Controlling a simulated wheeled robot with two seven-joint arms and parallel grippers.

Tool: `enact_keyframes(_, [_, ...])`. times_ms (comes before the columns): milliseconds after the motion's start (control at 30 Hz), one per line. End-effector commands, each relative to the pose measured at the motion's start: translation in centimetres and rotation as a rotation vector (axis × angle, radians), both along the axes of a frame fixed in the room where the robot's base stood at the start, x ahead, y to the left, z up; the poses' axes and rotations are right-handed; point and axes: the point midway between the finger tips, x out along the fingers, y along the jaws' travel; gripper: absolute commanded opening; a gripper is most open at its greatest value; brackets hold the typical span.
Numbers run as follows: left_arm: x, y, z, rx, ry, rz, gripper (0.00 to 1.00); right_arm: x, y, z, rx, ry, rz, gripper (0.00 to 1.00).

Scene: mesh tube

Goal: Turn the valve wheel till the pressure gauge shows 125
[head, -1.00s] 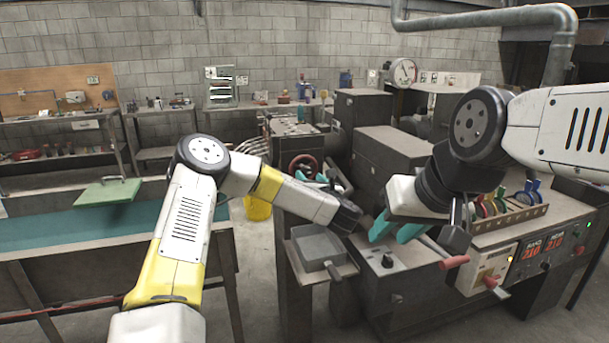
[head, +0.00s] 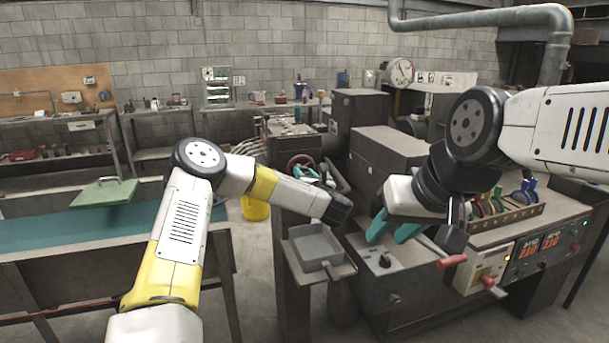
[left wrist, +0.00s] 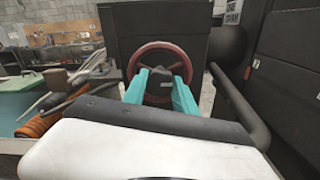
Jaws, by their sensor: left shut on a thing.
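The valve wheel (head: 301,160) is dark red and stands on the dark machine beyond my left forearm. It is partly hidden in the head view; its rim shows more fully in the left wrist view (left wrist: 160,46). The fingers also show in the left wrist view (left wrist: 160,82). The pressure gauge (head: 399,72) is a round white dial at the back; its reading is too small to tell. My right gripper (head: 394,229) is empty, its teal fingers apart above the grey console.
A grey tray (head: 316,246) with a handle sits on a small shelf below the left gripper. Red-handled levers (head: 451,261) and a panel with red digits (head: 529,249) are at the right. A dark bar (left wrist: 240,105) runs beside the wheel in the left wrist view.

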Motion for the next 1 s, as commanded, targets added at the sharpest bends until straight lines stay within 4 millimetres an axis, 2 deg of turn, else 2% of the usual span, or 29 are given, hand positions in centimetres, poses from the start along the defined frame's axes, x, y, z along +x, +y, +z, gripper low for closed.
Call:
enact_keyframes(367, [-0.02,-0.07,0.1,0.108,0.033,-0.001,0.0,0.0,0.0,0.0,0.0,0.0,0.0,0.36])
enact_keyframes(1000, [-0.05,-0.17,0.08,0.657,0.212,-0.001,0.0,0.0,0.0,0.0,0.0,0.0,0.0,0.36])
